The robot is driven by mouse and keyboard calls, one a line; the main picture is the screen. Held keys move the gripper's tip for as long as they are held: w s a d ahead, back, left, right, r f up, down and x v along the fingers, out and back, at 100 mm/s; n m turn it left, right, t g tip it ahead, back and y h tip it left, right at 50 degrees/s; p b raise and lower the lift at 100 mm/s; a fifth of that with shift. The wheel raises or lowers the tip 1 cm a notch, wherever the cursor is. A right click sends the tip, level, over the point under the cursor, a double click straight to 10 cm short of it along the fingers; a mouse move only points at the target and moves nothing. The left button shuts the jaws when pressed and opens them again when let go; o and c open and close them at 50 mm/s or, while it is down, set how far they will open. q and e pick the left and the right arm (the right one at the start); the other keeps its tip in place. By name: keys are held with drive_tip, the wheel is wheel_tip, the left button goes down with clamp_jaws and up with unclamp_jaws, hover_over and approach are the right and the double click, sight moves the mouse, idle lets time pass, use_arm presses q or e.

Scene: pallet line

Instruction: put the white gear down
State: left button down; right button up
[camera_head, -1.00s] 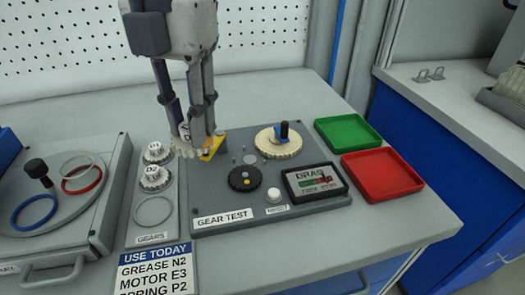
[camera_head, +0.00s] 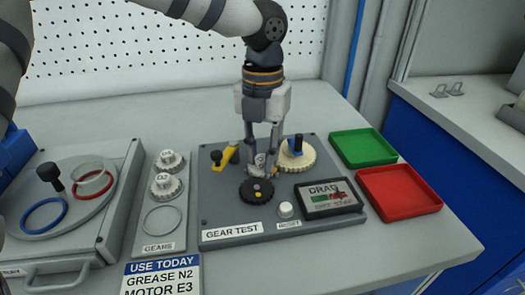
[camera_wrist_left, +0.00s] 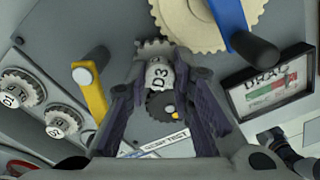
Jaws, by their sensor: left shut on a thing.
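My left gripper (camera_head: 262,165) is shut on the white gear, which carries a D3 label (camera_wrist_left: 157,74). The white gear (camera_head: 261,158) is at the middle of the grey gear test board (camera_head: 215,213), just behind a small black gear (camera_head: 256,191). The black gear also shows between my fingers in the left wrist view (camera_wrist_left: 165,104). I cannot tell whether the white gear touches the board or a peg, as the fingers hide its lower part. My right gripper is not in view.
A large cream gear (camera_head: 298,163) with a blue piece is close behind on the right. A yellow lever (camera_head: 229,154) stands left. A drag display (camera_head: 329,197) and reset button (camera_head: 286,210) lie in front. Green (camera_head: 363,161) and red (camera_head: 398,208) trays and two spare gears (camera_head: 165,186) flank the board.

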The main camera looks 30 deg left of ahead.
sight(263, 156)
use_arm(q)
drive_tip(key=shift+f, duration=0.1)
drive_tip(key=c, duration=1.4)
unclamp_jaws()
wheel_tip(263, 156, up, 12)
drive_tip(key=shift+w, duration=0.15)
